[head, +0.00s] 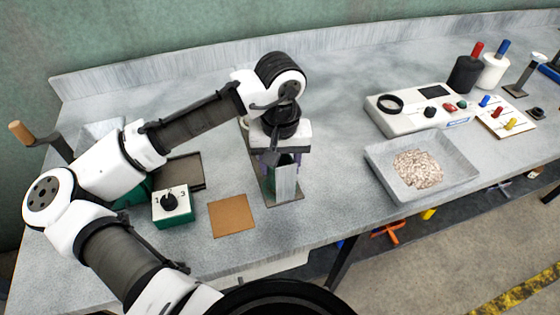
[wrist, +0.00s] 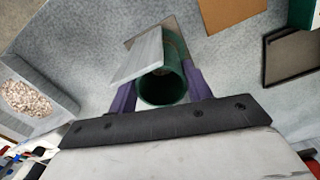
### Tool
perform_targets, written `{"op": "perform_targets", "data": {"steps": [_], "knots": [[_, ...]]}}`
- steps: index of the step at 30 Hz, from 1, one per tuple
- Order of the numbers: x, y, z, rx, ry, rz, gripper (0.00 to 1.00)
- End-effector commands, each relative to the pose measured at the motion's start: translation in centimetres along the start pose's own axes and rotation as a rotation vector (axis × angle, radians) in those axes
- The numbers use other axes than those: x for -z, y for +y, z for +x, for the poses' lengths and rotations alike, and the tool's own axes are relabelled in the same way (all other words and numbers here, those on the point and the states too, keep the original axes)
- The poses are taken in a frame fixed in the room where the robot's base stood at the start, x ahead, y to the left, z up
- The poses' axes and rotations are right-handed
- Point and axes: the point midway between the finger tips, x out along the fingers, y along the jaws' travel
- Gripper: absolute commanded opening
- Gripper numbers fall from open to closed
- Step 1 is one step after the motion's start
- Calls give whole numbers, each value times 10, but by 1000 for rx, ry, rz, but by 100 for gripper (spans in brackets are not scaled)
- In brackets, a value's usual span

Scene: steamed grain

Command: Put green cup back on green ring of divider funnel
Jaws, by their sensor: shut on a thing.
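The green cup (wrist: 163,88) sits between the two purple fingers of my gripper (wrist: 160,92), which is shut on it. In the wrist view I look down into its open mouth. A grey metal panel (wrist: 136,60), seemingly part of the divider funnel, stands right beside the cup and overlaps one side of it in that view. In the head view my gripper (head: 283,158) points down at the metal divider (head: 286,183) on its base plate. The cup is mostly hidden there by gripper and metal. I cannot make out the green ring, nor whether the cup touches it.
A brown square pad (head: 230,215) and a green-and-white dial box (head: 172,206) lie left of the divider. A dark tray (head: 180,172) is behind the box. A grey tray (head: 455,183) with grain (head: 418,168) stands right, before a white instrument (head: 410,112). Bench between is clear.

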Motion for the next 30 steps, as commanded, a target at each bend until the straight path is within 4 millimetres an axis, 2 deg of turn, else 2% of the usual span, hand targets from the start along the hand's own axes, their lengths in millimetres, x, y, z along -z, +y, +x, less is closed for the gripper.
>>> {"op": "perform_targets", "data": {"steps": [11,12,17,25,30], "knots": [[0,0,5,0,1,0,24],[0,0,5,0,1,0,52],[0,0,5,0,1,0,71],[0,0,3,1,1,0,71],[1,0,-11,0,4,0,71]]}}
